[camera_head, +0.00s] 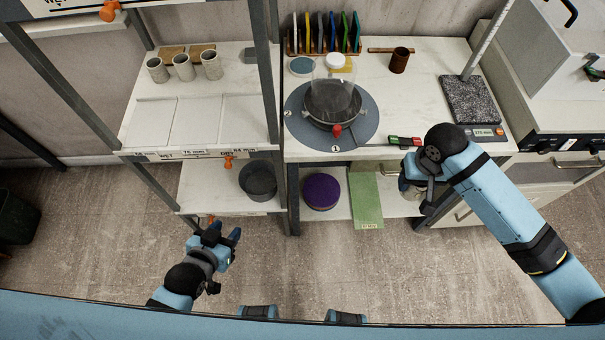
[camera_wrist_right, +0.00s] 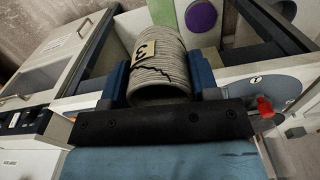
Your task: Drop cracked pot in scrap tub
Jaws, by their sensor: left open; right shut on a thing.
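My right gripper (camera_wrist_right: 160,66) is shut on the cracked pot (camera_wrist_right: 158,55), a pale ribbed cylinder with a dark jagged crack and a tag marked 3. In the head view the right gripper (camera_head: 414,184) is low in front of the bench's right part. The pot is mostly hidden there by the gripper. A dark round tub (camera_head: 258,180) stands on the lower left shelf, and a black bin (camera_head: 17,215) is on the floor at far left. I cannot tell which is the scrap tub. My left gripper (camera_head: 226,237) is open and empty, in front of the lower shelf.
Three pale cups (camera_head: 184,67) stand on the left shelf. A grey turntable (camera_head: 368,124) with a clear jar and a brown cup (camera_head: 399,60) are on the bench. A purple round thing (camera_head: 321,191) and green board (camera_head: 366,200) are below. The front floor is clear.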

